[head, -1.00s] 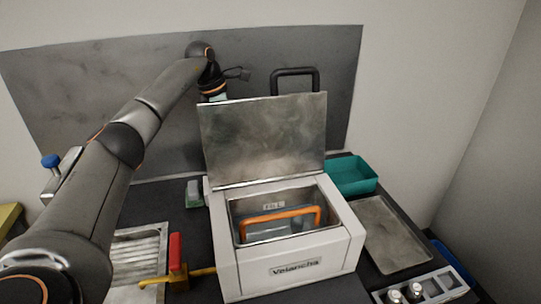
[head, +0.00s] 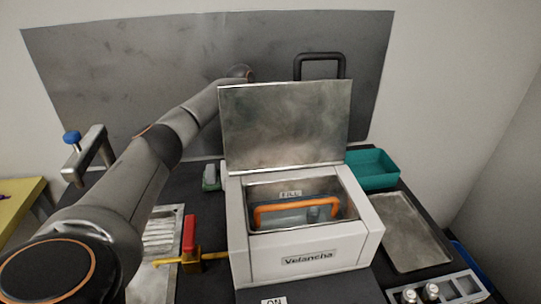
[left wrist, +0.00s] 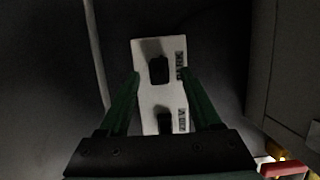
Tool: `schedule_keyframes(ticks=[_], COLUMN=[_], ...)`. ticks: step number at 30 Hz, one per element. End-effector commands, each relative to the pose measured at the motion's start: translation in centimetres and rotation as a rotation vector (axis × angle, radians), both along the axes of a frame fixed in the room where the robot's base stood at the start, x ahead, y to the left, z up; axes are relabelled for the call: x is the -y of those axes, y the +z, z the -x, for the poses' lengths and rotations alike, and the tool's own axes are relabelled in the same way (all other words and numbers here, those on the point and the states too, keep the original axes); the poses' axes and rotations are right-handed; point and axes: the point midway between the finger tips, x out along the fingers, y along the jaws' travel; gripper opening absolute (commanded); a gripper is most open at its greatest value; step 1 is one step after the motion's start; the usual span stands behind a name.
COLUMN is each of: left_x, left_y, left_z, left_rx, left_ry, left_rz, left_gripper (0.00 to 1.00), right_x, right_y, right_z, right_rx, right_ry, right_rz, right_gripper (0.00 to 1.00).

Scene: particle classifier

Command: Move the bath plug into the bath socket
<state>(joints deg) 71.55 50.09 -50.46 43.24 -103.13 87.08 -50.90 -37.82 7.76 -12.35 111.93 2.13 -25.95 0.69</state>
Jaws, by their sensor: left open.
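In the left wrist view my left gripper (left wrist: 159,74) is open, its two green fingers on either side of a white panel (left wrist: 147,97). The panel carries two dark blocks, an upper one (left wrist: 160,70) between the fingertips and a lower one (left wrist: 165,122) nearer the gripper body. I cannot tell which block is the bath plug or which part is the bath socket. In the head view my left gripper is hidden behind the raised lid of the white bath (head: 308,275). My right gripper is not in view.
The bath's metal lid (head: 285,125) stands open, and an orange-handled rack (head: 297,207) sits inside. A red-handled valve (head: 190,235) is at the bath's left. A teal bin (head: 372,168), a metal tray (head: 407,235) and a bottle holder (head: 462,290) stand at the right.

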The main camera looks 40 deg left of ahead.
Motion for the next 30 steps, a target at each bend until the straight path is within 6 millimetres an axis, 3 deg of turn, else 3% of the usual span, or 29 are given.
schedule_keyframes(ticks=[4,11,27,30], left_x=[0.4,0.4,0.4,0.4], left_y=[-2.0,-2.2,-2.1,-2.1], left_z=[-0.4,-0.5,-0.5,-0.5], left_rx=[-0.002,0.001,0.0,0.0], left_ry=[0.001,0.0,0.0,0.0], left_rz=[0.0,-0.001,-0.001,-0.001], left_gripper=[0.65,0.65,0.04,0.0], right_x=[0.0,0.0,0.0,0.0], right_y=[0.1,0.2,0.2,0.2], right_z=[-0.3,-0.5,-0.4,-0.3], right_rx=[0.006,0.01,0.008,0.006], right_ry=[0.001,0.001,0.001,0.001], right_rz=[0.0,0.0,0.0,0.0], right_gripper=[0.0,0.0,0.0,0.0])
